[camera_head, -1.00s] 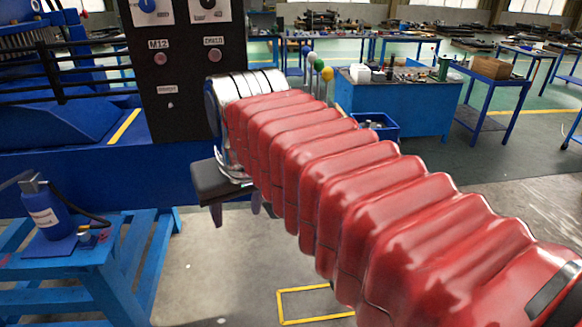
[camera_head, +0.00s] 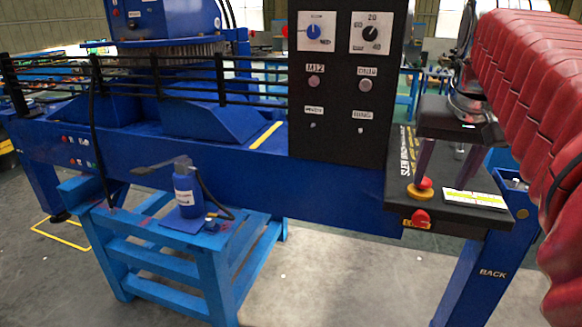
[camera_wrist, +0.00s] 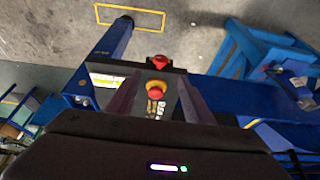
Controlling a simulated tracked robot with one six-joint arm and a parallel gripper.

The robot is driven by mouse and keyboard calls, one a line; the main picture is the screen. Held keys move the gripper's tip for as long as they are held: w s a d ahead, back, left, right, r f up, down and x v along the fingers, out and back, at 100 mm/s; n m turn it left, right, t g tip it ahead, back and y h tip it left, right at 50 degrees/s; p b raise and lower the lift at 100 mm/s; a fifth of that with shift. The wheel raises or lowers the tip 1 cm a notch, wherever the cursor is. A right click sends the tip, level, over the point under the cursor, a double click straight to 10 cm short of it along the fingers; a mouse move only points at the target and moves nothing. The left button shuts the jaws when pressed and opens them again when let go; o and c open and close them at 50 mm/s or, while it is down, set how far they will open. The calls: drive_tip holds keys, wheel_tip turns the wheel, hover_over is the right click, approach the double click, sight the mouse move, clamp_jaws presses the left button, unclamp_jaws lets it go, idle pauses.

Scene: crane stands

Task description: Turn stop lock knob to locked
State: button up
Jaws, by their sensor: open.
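Two red knobs show on the black control box (camera_head: 475,215) at the right end of the blue machine. One red knob with a yellow base (camera_head: 420,188) sits on the box's top; it also shows in the wrist view (camera_wrist: 156,89). The other red knob (camera_head: 421,217) sticks out from the front edge beside a yellow label, and shows in the wrist view too (camera_wrist: 159,59). I cannot read which is the stop lock knob. My gripper (camera_head: 443,178) is open above the box, pointing down. In the wrist view its fingers (camera_wrist: 157,80) flank the top knob, apparently without touching it.
A tall black panel (camera_head: 345,90) with dials stands left of my gripper. A white-yellow label (camera_head: 474,199) lies on the box's top.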

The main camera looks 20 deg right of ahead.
sight(422, 216)
drive_tip(key=x, duration=1.3)
drive_tip(key=shift+w+f, duration=0.2)
drive_tip(key=shift+f, duration=0.15)
